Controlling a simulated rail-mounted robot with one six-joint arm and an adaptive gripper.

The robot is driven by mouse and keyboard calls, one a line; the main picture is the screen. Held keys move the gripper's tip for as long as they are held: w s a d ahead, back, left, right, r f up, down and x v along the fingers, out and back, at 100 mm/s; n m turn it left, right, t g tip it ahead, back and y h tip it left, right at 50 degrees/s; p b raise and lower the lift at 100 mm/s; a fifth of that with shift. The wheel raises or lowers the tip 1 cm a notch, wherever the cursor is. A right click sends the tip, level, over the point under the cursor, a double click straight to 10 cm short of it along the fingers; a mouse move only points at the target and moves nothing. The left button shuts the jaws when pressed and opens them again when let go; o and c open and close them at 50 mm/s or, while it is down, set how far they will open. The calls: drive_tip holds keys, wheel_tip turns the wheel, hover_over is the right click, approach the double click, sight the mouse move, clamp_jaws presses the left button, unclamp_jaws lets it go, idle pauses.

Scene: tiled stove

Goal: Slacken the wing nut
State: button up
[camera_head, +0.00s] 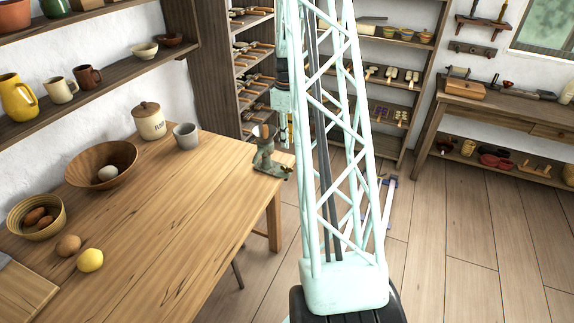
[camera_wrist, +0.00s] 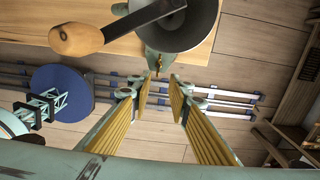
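A grey-green hand-cranked mill (camera_head: 264,152) stands at the right end of the wooden table. In the wrist view its body (camera_wrist: 165,60) is at the top, with a dark crank arm (camera_wrist: 143,20) and wooden handle (camera_wrist: 76,38) reaching left. A small brownish piece (camera_wrist: 158,70) under the body may be the wing nut; it is too small to tell its shape. My gripper (camera_wrist: 160,84) is open and empty, its yellow-padded fingers pointing at that piece, with the tips just short of it. In the head view my gripper (camera_head: 287,135) hangs close to the mill, partly hidden.
The table (camera_head: 170,225) carries a flour jar (camera_head: 148,121), a grey mug (camera_head: 186,136), a wooden bowl (camera_head: 82,167), a basket (camera_head: 30,222) and a lemon (camera_head: 90,260). Tool shelves (camera_head: 375,75) stand behind. Wooden floor (camera_head: 450,230) is clear at right.

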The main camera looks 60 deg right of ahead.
sight(287, 169)
drive_tip(key=shift+f+b, duration=0.35)
drive_tip(key=shift+f, duration=6.35)
clamp_jaws()
